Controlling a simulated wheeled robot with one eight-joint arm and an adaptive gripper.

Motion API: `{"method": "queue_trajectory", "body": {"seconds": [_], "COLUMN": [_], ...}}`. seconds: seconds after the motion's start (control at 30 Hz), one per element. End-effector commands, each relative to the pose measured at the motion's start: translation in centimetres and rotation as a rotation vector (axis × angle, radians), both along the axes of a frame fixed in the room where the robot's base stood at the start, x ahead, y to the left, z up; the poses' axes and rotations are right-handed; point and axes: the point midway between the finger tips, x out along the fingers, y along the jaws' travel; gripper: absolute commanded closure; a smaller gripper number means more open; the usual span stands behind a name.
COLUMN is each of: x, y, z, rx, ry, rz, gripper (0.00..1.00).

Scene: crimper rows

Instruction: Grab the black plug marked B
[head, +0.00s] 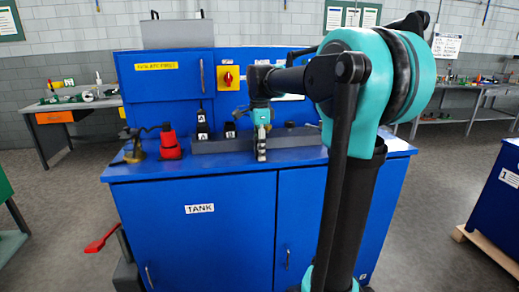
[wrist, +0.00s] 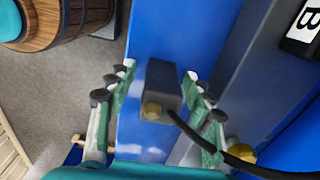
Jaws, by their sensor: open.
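In the wrist view, a dark block (wrist: 162,88) with a brass end and a black cable sits between the fingers of my gripper (wrist: 158,74). No mark shows on its visible faces, so I cannot tell if it is the plug marked B. The fingers are open, one on each side, with gaps visible. A black piece with a white B label (wrist: 308,22) is at the upper right, outside the fingers. In the head view, my gripper (head: 261,148) points down at the front of the grey rail, right of a B label (head: 230,134).
A black plug marked A (head: 202,117) stands on the grey rail (head: 215,146). A red piece (head: 169,146) and a brass fitting (head: 133,152) are at the left of the blue TANK cabinet (head: 190,235). A yellow-and-red switch (head: 228,78) is on the back panel.

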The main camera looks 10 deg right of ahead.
Motion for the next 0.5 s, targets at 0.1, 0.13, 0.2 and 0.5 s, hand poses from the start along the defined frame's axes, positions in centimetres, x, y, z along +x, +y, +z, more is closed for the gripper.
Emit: {"method": "queue_trajectory", "body": {"seconds": [0.1, 0.13, 0.2, 0.5], "x": [0.00, 0.01, 0.00, 0.00], "y": [0.00, 0.00, 0.00, 0.00], "z": [0.02, 0.02, 0.03, 0.04], "rx": [0.000, 0.000, 0.000, 0.000], "ry": [0.000, 0.000, 0.000, 0.000], "rz": [0.000, 0.000, 0.000, 0.000], "gripper": [0.48, 0.48, 0.57, 0.94]}}
